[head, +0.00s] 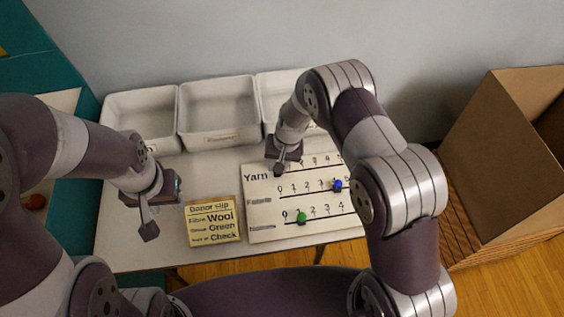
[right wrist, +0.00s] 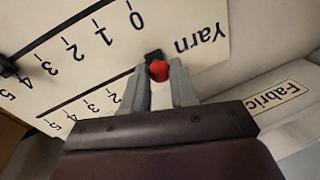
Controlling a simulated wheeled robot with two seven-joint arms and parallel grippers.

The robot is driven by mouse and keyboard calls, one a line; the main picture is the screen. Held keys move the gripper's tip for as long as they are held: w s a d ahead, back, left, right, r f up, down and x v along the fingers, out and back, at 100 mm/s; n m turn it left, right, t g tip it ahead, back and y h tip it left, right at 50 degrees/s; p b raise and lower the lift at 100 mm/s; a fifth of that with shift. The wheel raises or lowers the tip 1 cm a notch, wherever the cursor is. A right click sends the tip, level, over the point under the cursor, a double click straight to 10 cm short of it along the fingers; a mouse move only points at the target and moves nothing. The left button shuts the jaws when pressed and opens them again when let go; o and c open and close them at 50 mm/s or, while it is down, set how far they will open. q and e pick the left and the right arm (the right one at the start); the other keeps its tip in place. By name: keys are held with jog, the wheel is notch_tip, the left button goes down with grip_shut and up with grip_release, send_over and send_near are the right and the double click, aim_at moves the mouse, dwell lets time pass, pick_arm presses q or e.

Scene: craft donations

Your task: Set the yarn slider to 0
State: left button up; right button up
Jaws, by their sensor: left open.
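The white slider board (head: 262,218) lies on the table with numbered rows; the top row is Yarn. My right gripper (head: 281,168) reaches down at the Yarn row's low end and hides its knob in the head view. In the right wrist view, the red yarn slider knob (right wrist: 158,71) sits between the fingertips of my right gripper (right wrist: 160,80), which look closed on it. It is at the Yarn-label end of the track, past 1; the finger hides its exact mark. My left gripper (head: 164,207) is open and empty, left of the donor slip.
The blue slider (head: 337,185) stands near 4 and the green slider (head: 301,217) near 1 on the lower rows. The donor slip (head: 213,239) lies left of the board. Pale bins (head: 218,136) line the back; a cardboard box (head: 500,150) is at right.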

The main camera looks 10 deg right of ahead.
jog(key=o, duration=0.4)
jog(key=shift+a, duration=0.3)
notch_tip(320, 180, up, 13)
jog(key=d, duration=0.2)
jog(key=shift+s+d+f+b, duration=0.2)
jog(key=shift+s+b, duration=0.05)
jog(key=shift+b, duration=0.15)
jog(key=s+d+r+n+h, duration=0.1)
jog(key=s+d+r, duration=0.2)
jog(key=s, duration=0.6)
jog(key=s+d+r+n+t+h, duration=0.1)
jog(key=s+d+r, duration=0.2)
jog(key=s+d, duration=0.4)
jog(key=shift+s+r, duration=0.25)
jog(key=shift+s, duration=1)
